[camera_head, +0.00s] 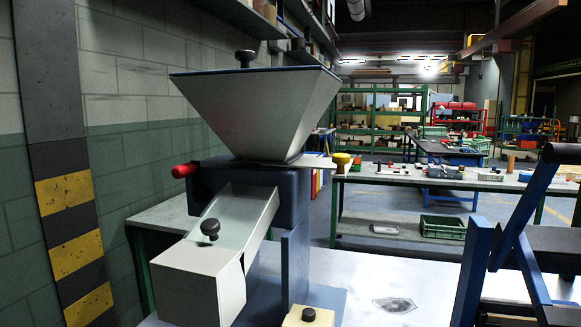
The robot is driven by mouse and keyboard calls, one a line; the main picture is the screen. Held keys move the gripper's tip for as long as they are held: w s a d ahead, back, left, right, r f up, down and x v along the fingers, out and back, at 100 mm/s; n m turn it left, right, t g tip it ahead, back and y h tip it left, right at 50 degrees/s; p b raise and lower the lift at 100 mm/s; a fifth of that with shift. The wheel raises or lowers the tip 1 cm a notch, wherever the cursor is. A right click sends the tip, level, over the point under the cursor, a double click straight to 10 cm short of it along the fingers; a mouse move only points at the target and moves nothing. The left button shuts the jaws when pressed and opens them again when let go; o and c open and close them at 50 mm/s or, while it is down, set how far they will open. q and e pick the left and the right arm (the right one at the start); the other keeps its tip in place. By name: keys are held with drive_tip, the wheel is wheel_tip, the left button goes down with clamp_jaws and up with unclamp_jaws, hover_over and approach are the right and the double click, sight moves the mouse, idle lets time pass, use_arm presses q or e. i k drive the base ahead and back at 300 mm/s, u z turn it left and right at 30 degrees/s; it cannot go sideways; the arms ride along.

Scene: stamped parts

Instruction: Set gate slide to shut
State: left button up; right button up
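A grey metal hopper (258,105) with a black-knobbed lid (245,68) sits on a dark blue stand (296,255). A thin pale plate (318,162), which looks like the gate slide, sticks out to the right under the hopper's mouth. A red handle (185,170) sticks out on the left of the stand; whether it joins the plate is hidden inside the stand. A sloping chute (245,210) leads down to a pale box (200,285) at the front, with a black knob (210,229) at the chute. Neither of my grippers is in view.
A pale block with a black knob (309,315) is at the bottom edge. A blue lever frame (522,250) stands at the right. The pale bench top (400,275) between is mostly clear, with a dark-edged patch (394,305). A block wall (135,120) is close on the left.

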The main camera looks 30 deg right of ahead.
sight(340, 162)
drive_tip(key=z, duration=1.5)
drive_tip(key=k, duration=1.1)
drive_tip(key=u, duration=0.95)
